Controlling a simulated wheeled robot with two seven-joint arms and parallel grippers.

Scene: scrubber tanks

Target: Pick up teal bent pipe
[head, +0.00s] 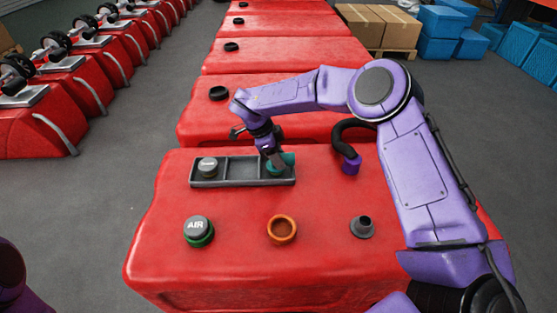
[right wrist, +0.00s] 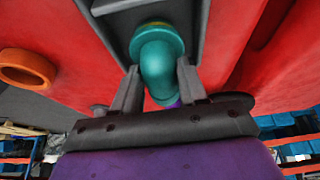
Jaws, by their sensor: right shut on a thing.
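The teal bent pipe (head: 284,160) stands in the right compartment of a grey tray (head: 240,184) on the red tank (head: 240,270). In the right wrist view the pipe (right wrist: 160,62) shows its round flange and its bend between the two fingers. My right gripper (head: 272,158) is shut on the pipe; its fingers also show in the right wrist view (right wrist: 160,90). The pipe's lower end is in or just over the compartment; I cannot tell if it touches the floor. My left gripper is out of view.
A grey-green cap (head: 208,167) sits in the tray's left compartment; the middle one looks empty. On the tank are an AIR cap (head: 198,231), an orange ring (head: 282,229), a grey port (head: 362,227) and a black hose with a purple collar (head: 351,164).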

